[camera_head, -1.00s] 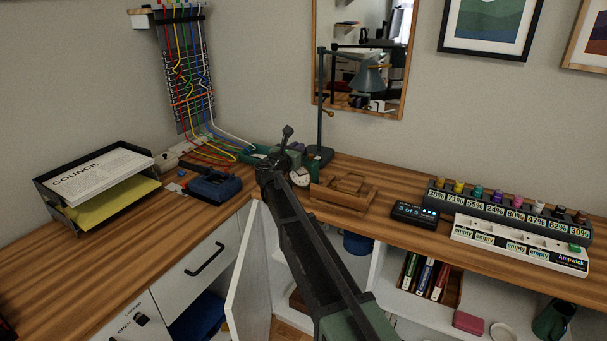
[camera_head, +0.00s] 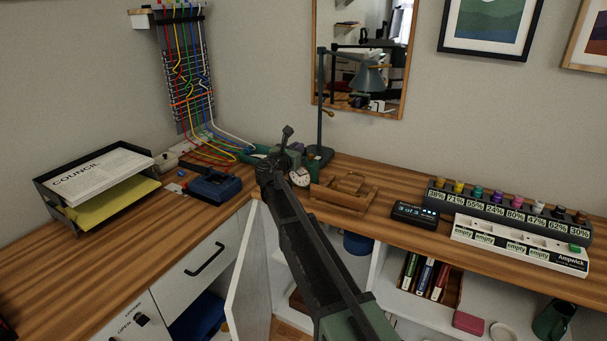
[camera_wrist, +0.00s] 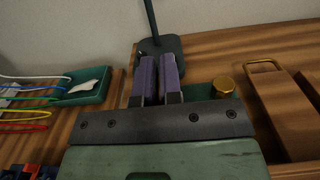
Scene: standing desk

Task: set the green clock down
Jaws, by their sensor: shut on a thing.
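The green clock (camera_head: 300,178) shows its round white face in the head view, at the back of the desk near the corner. My gripper (camera_head: 288,163) is at the clock, and my arm hides part of it. In the wrist view the two purple fingers of my gripper (camera_wrist: 159,70) are close together, shut on the clock. A green part of the clock (camera_wrist: 200,91) and a brass knob show beside and behind the fingers. The rest is hidden by the gripper body. I cannot tell whether the clock's underside touches the desk.
The lamp (camera_head: 320,152) stands just behind the clock; its base (camera_wrist: 165,46) is close past the fingertips. A wooden stand (camera_head: 344,191) is close on the right. A green tray (camera_wrist: 84,88) with cables lies to the left. Bare wood shows between tray and lamp base.

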